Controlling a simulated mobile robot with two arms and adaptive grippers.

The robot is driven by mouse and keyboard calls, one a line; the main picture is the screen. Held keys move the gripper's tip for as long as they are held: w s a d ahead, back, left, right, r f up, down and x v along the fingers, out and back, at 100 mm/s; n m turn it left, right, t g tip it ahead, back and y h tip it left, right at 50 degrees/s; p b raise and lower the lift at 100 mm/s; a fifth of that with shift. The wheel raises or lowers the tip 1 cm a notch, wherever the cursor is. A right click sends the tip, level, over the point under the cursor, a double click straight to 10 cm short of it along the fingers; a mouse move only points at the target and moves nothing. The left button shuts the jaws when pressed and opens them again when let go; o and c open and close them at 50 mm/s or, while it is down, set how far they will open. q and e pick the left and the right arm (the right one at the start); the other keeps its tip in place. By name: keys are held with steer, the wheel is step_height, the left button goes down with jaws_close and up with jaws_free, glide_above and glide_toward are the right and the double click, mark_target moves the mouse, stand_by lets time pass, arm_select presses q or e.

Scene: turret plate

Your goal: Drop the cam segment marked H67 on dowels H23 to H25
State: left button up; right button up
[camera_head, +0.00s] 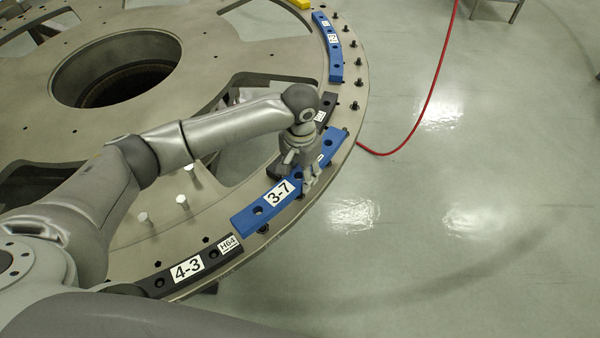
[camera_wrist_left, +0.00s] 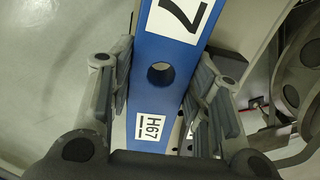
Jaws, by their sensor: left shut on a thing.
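The blue cam segment marked H67 and 3-7 (camera_head: 258,210) is a curved bar with holes. It lies along the plate's rim, over or just above the rim dowels; I cannot tell whether it is seated. My left gripper (camera_head: 308,178) is shut on it near its middle. In the left wrist view the same segment (camera_wrist_left: 152,100) runs between the two fingers of the left gripper (camera_wrist_left: 160,105), with its H67 label and a round hole showing. The dowels under it are mostly hidden. My right gripper is not in view.
The big round turret plate (camera_head: 225,50) has cutouts and a central hole. A black segment marked 4-3, H64 (camera_head: 205,262) lies at the near rim, and another blue segment (camera_head: 333,62) at the far rim. Bare dowels (camera_head: 356,88) stand nearby. A red hose (camera_head: 432,90) lies on the floor.

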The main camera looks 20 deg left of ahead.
arm_select(q)
steer(key=shift+f+b, duration=0.75)
steer(key=shift+b, duration=0.05)
steer(key=shift+f, duration=2)
steer(key=o, duration=1.5)
